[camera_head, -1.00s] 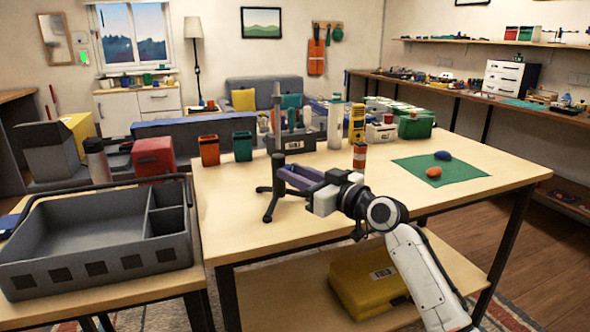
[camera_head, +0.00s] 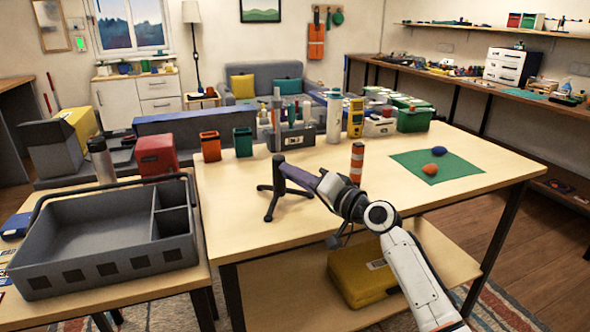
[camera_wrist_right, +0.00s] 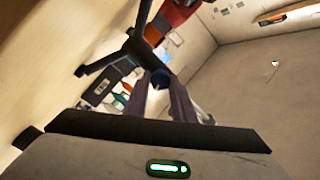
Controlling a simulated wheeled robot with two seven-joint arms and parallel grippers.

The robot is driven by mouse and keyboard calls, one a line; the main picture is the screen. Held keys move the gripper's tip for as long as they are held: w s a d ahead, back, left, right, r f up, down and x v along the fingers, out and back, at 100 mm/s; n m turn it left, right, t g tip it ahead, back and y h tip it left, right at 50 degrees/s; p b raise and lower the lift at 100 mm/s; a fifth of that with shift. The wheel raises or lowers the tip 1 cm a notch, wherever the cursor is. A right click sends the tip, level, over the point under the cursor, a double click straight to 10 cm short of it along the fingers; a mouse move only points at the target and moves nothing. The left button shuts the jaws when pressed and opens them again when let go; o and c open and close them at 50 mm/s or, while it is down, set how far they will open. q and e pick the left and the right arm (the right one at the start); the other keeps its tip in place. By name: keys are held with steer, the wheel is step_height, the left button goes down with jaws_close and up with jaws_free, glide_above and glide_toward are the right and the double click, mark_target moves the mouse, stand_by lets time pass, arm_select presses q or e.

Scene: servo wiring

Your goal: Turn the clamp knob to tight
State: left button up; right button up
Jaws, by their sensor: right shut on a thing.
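A dark stand (camera_head: 268,206) with a splayed-leg base and an upright post stands on the wooden table near its front left. My right gripper (camera_head: 288,172) reaches in from the right and its dark purple fingers meet the post at clamp height. In the right wrist view the fingers (camera_wrist_right: 170,97) close around a small dark blue round piece, the clamp knob (camera_wrist_right: 160,79), beside the dark stand. The fingers hide most of the knob, and its marking cannot be read. My left gripper is not in view.
A grey divided tray (camera_head: 95,258) stands at the left. An orange-banded cylinder (camera_head: 357,163) stands close behind my right wrist. A green mat (camera_head: 437,166) with an orange and a blue lump lies at the right. Cups and a tool rack (camera_head: 291,137) line the back.

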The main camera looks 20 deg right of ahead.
steer(key=m+p, duration=0.1)
steer(key=m, duration=0.2)
steer(key=shift+m, duration=0.3)
steer(key=shift+p, duration=0.3)
steer(key=o, duration=1.1)
steer(key=shift+c, duration=0.2)
steer(key=v, duration=1)
steer(key=shift+s+d, duration=0.1)
steer(key=shift+s, duration=0.05)
